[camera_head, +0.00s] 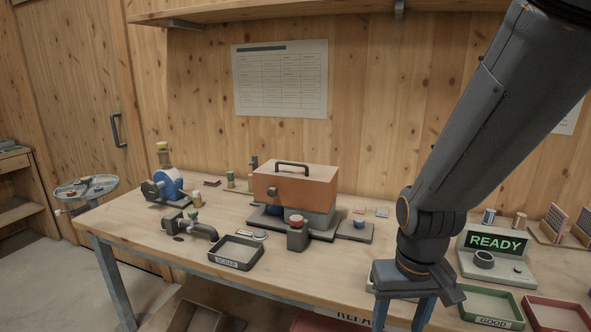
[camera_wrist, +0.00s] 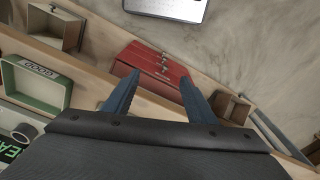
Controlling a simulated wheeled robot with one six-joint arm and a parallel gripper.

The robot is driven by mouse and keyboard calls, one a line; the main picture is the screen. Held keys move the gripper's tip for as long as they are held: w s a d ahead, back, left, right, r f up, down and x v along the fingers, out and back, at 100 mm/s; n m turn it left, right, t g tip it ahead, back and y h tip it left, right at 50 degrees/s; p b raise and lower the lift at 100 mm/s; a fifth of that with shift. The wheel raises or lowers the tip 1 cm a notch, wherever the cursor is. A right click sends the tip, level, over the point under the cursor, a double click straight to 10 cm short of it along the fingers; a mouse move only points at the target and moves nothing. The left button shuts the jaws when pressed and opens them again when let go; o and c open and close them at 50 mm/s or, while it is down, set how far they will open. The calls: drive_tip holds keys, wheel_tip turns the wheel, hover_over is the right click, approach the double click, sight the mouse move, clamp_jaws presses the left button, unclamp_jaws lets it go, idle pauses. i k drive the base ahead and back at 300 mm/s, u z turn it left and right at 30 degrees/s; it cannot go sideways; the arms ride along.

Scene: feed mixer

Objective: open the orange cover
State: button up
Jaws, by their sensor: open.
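The orange cover (camera_head: 295,187) sits shut over a grey base (camera_head: 307,222) in the middle of the bench. It has a dark bar handle (camera_head: 292,164) on top and a round dark knob on its front face. My gripper (camera_head: 405,318) hangs at the front edge of the bench, to the right of the cover and nearer, pointing down and well apart from it. In the wrist view my gripper (camera_wrist: 158,92) has its two blue fingers spread with nothing between them. The cover is not in the wrist view.
A scrap tray (camera_head: 236,258), a black pipe fitting and a blue wheel (camera_head: 170,183) lie to the left. A READY display (camera_head: 496,243) and a green GOOD tray (camera_head: 492,306) are at right.

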sight(313, 187)
drive_tip(key=k, duration=1.3)
drive_tip(key=u, duration=0.55)
drive_tip(key=i, duration=0.6)
drive_tip(key=u, duration=0.5)
drive_tip(key=i, duration=1.2)
drive_tip(key=z, duration=0.6)
